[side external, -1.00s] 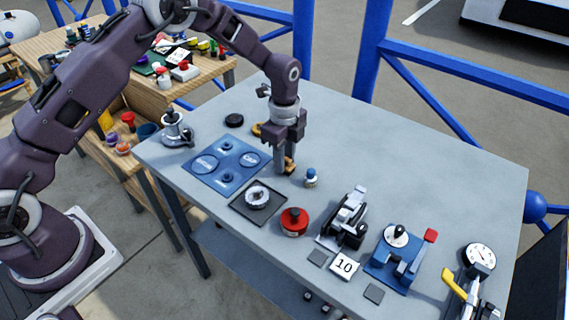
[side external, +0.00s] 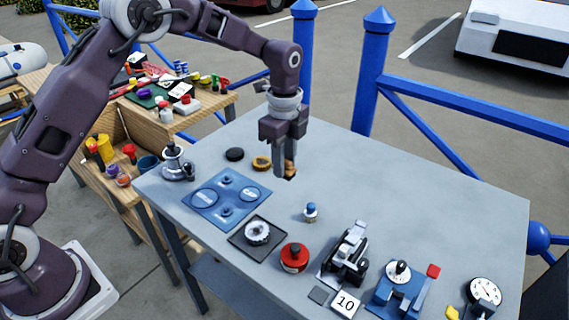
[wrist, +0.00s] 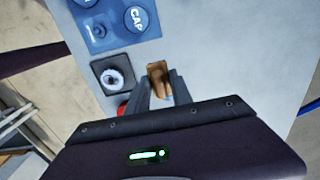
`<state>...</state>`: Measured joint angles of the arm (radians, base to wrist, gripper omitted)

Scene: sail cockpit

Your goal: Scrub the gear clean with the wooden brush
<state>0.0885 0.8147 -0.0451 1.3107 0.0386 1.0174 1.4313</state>
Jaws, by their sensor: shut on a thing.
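The gear (side external: 257,232) is a pale toothed ring lying on a dark square tray (side external: 240,240) near the table's front left. It also shows in the wrist view (wrist: 114,78). My gripper (side external: 286,174) is shut on the wooden brush (side external: 291,170), behind and to the right of the gear. In the wrist view the brush (wrist: 157,78) is a brown block between the two fingers. The brush appears held above the table, apart from the gear. Its bristles cannot be made out.
A blue board (side external: 226,199) with round recesses lies left of the gear. A red round container (side external: 294,257), a small blue-topped bottle (side external: 310,212) and a black device (side external: 344,255) stand nearby. A brown ring (side external: 261,163) and black disc (side external: 235,154) lie behind. The table's back right is clear.

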